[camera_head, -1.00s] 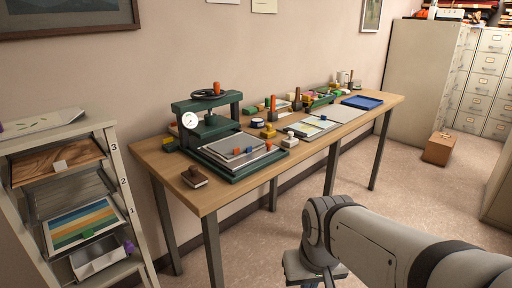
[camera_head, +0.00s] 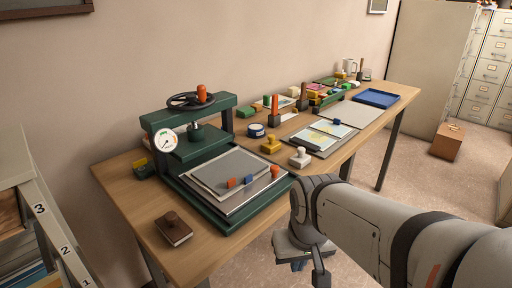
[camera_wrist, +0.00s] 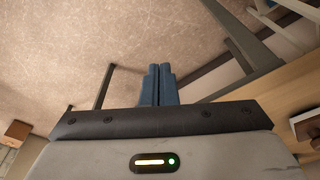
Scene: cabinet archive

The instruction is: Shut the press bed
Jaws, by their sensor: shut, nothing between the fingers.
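The green press (camera_head: 192,140) stands on the near left part of the wooden table, with a black handwheel (camera_head: 190,101) and a white dial gauge (camera_head: 165,139). Its bed (camera_head: 263,197) sticks out toward the front right, clear of the upper frame. The bed carries grey plates (camera_head: 228,170) with small orange and blue blocks along the front edge. My gripper shows in the wrist view as two blue fingers (camera_wrist: 158,84), shut together and empty, over the floor. In the head view my arm hangs in front of the table, right of the bed and apart from it; the fingers are mostly hidden there.
A brown notebook (camera_head: 173,228) lies at the table's near left. Yellow (camera_head: 271,143) and white (camera_head: 300,157) stamps stand right of the press. A blue tray (camera_head: 377,98) is at the far end. A shelf (camera_head: 32,210) stands at left. Floor before the table is clear.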

